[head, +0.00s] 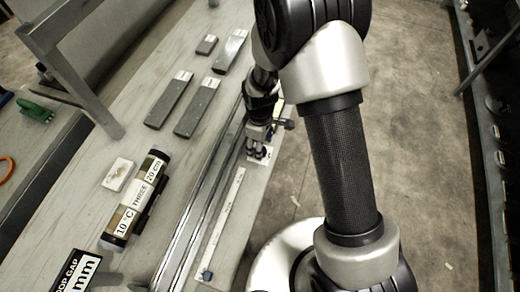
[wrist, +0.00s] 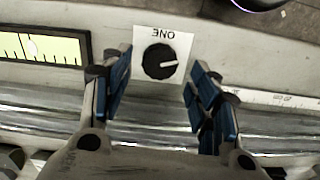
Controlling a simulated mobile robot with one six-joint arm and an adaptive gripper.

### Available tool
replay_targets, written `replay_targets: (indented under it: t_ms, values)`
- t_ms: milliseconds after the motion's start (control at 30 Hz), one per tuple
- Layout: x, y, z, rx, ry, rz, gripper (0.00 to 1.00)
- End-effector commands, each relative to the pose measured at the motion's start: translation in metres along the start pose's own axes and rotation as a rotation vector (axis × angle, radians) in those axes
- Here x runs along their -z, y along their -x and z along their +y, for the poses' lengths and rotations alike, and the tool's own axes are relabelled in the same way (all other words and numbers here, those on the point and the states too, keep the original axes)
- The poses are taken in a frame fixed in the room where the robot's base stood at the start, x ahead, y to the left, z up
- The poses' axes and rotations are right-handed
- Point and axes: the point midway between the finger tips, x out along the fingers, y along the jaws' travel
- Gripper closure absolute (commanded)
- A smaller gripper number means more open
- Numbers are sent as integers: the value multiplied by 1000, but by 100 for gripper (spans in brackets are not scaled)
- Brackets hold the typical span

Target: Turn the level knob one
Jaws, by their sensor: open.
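The level knob one (wrist: 160,62) is a round black dial with a white pointer line, on a white plate labelled ONE (wrist: 163,36), which reads upside down in the wrist view. The pointer line points to the right there. My gripper (wrist: 160,92) is open, with one blue-padded finger on each side of the knob and clear gaps to it. In the head view my gripper (head: 258,150) is over the bench's right edge, at the small white plate, and hides most of the knob.
A yellow-green scale (wrist: 42,48) lies left of the knob in the wrist view. Metal rails (head: 207,190) run along the bench. A labelled core tube (head: 137,196), a small white tray (head: 118,174) and several grey bars (head: 168,101) lie to the left.

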Motion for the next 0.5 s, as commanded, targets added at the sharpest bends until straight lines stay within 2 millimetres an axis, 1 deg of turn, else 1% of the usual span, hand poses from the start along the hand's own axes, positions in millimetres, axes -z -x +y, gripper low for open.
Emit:
replay_targets:
  t_ms: [33,100,200,333,500]
  values:
    - [0,-10,0,1,0,-1,45]
    - [0,-18,0,1,0,-1,45]
    - [0,-25,0,0,0,0,45]
    - [0,-29,0,-1,0,1,45]
    - [0,-29,0,-1,0,1,45]
